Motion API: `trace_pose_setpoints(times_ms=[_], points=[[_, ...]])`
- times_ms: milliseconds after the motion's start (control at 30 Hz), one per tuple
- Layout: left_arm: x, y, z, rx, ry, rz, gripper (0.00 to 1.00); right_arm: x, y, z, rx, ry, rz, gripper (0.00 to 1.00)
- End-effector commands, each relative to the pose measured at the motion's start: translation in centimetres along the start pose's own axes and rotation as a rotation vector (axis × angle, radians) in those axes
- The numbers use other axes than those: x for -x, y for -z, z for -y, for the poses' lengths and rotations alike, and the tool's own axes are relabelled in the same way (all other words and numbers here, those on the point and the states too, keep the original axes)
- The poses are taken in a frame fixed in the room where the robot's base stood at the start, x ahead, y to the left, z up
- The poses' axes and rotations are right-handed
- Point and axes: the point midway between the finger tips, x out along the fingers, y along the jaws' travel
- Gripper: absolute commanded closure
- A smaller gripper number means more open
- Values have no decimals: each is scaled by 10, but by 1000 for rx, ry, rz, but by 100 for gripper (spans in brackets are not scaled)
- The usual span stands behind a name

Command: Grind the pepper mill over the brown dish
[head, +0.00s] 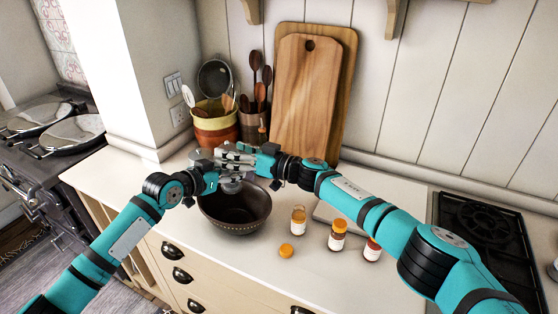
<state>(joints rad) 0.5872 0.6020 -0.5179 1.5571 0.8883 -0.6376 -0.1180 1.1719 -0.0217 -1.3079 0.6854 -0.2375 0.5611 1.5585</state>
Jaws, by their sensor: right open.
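The brown dish (236,217) is a dark round bowl near the counter's front edge. My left gripper (222,163) reaches in from the left above the dish's back rim and appears closed around the pepper mill. Only a pale grey lower part of the mill (230,187) shows under the fingers, over the dish; the fingers hide the rest. My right gripper (244,156) comes in from the right at the same spot, its fingers open around the upper area of the mill. The fingers of both grippers overlap in the picture, so contact is hard to tell.
Several small orange-and-white jars (337,236) stand right of the dish, with an orange lid (286,251) before them. Behind are utensil crocks (216,131) and wooden cutting boards (305,95). A black hob (484,240) is at the right. The front-left counter is clear.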

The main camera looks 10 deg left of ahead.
Motion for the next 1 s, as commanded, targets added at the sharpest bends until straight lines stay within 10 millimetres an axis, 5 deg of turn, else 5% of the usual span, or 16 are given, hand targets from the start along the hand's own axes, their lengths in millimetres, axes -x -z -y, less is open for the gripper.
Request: trace_pose_setpoints(times_ms=[500,867,1000], points=[[0,1,0,0,0,-3,87,1,1,0,-1,130,28,21],[0,1,0,0,0,-3,87,29,1,-5,-1,130,27,21],[0,1,0,0,0,-2,87,53,1,-9,0,128,27,21]])
